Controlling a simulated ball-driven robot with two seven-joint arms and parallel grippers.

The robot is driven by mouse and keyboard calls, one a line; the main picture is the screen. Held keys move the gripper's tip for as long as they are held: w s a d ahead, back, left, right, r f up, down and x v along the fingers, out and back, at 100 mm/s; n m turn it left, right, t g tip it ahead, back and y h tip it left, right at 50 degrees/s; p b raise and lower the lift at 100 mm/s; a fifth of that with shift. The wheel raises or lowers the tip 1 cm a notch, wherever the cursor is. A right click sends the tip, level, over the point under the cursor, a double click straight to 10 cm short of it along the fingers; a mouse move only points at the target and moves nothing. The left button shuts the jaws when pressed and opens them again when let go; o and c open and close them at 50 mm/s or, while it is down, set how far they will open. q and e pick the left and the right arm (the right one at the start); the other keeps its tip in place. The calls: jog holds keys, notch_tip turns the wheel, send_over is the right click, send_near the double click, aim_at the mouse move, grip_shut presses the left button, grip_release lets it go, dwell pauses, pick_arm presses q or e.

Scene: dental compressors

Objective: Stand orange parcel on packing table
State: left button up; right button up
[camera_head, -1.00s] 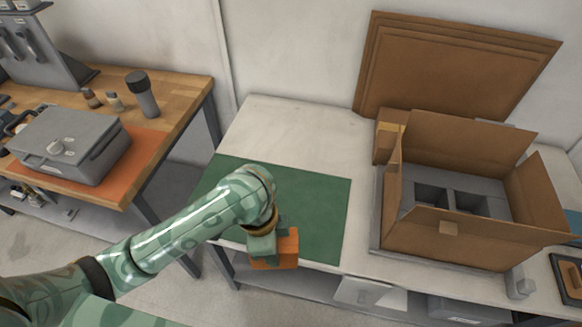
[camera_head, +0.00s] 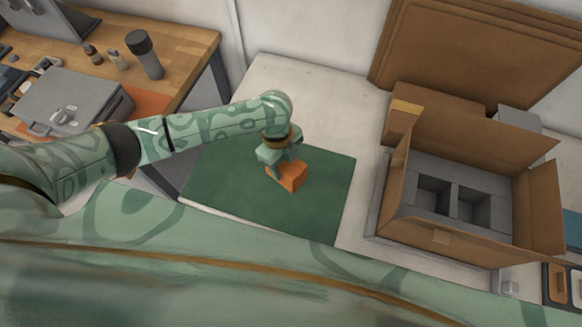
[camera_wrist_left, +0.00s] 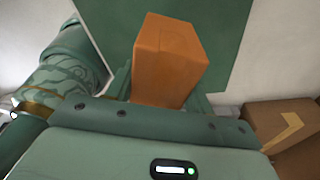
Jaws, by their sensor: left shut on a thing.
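The orange parcel (camera_head: 288,176) is a small box held in my left gripper (camera_head: 277,166), over the green mat (camera_head: 222,190) on the pale packing table (camera_head: 347,150). In the left wrist view the parcel (camera_wrist_left: 169,57) stands out from between the fingers, its near end hidden by the gripper. I cannot tell whether its lower side touches the mat. My left gripper is shut on it. My right gripper is not in view.
An open cardboard box (camera_head: 470,215) with grey divided inserts stands right of the mat. Flat cardboard sheets (camera_head: 480,45) lean on the wall behind. A wooden bench (camera_head: 190,50) with a grey case (camera_head: 70,100) is at left. The mat around the parcel is clear.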

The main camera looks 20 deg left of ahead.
pick_arm(q)
jog(key=shift+w+d+f+b, duration=0.2)
jog(key=shift+w+f, duration=0.2)
jog(key=shift+f, duration=0.15)
jog(key=shift+w+d+f+b, duration=0.15)
jog(key=shift+w+f, duration=0.25)
jog(key=shift+f, duration=0.15)
jog(key=shift+w+d+f, duration=0.1)
jog(key=shift+w+f, duration=0.1)
jog(key=shift+f, duration=0.1)
jog(key=shift+w+f+b, duration=0.1)
jog(key=shift+f+b, duration=0.6)
jog(key=shift+f, duration=0.85)
jog(key=shift+f, duration=0.1)
jog(key=o, duration=1.1)
jog(key=shift+c, duration=0.2)
jog(key=r+p, duration=0.1)
jog(key=r, duration=0.3)
jog(key=a+r+p, duration=0.1)
jog(key=r, duration=0.3)
jog(key=r+p, duration=0.2)
jog(key=r, duration=0.2)
jog(key=shift+w+a+r, duration=0.1)
jog(key=shift+w+a, duration=0.25)
